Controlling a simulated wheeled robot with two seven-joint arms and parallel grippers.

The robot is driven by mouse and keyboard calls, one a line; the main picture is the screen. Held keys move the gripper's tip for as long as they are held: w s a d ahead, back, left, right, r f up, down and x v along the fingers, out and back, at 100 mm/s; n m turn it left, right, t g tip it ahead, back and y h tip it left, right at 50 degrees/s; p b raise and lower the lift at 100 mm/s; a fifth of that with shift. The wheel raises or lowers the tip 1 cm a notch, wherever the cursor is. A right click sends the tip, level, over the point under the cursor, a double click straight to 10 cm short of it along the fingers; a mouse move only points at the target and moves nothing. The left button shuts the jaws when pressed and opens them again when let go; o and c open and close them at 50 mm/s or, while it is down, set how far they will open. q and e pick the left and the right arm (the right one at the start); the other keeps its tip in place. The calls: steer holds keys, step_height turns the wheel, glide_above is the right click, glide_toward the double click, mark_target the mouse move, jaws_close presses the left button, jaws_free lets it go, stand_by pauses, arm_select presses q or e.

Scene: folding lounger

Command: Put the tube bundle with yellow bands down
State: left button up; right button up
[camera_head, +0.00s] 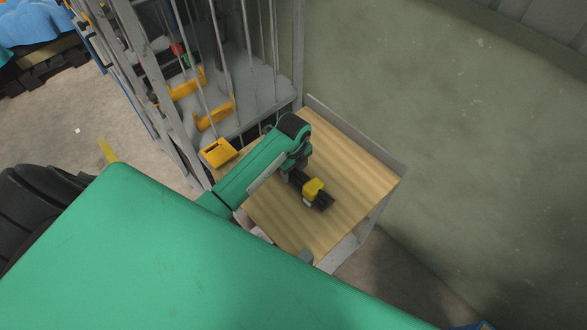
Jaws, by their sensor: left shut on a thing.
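The tube bundle with yellow bands (322,202) shows as short dark tubes with a yellow band around them. It is over the middle of a wooden-topped table (350,165). My left gripper (301,179) comes in from the left on a green arm and is shut on the tube bundle from above. The bundle looks low over the wood, but I cannot tell whether it touches the top. The arm's end hides part of the gripper's fingers. My right gripper is not in view.
A metal rack with upright bars (222,70) stands left of the table, with yellow pieces (212,118) inside. A yellow block (219,152) lies by the table's left corner. A raised rim and a wall (450,110) bound the far right side. Bare wood surrounds the bundle.

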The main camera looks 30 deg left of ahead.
arm_select(q)
steer(key=o, duration=1)
steer(key=shift+f, duration=0.1)
steer(key=shift+c, duration=0.2)
steer(key=o, duration=0.4)
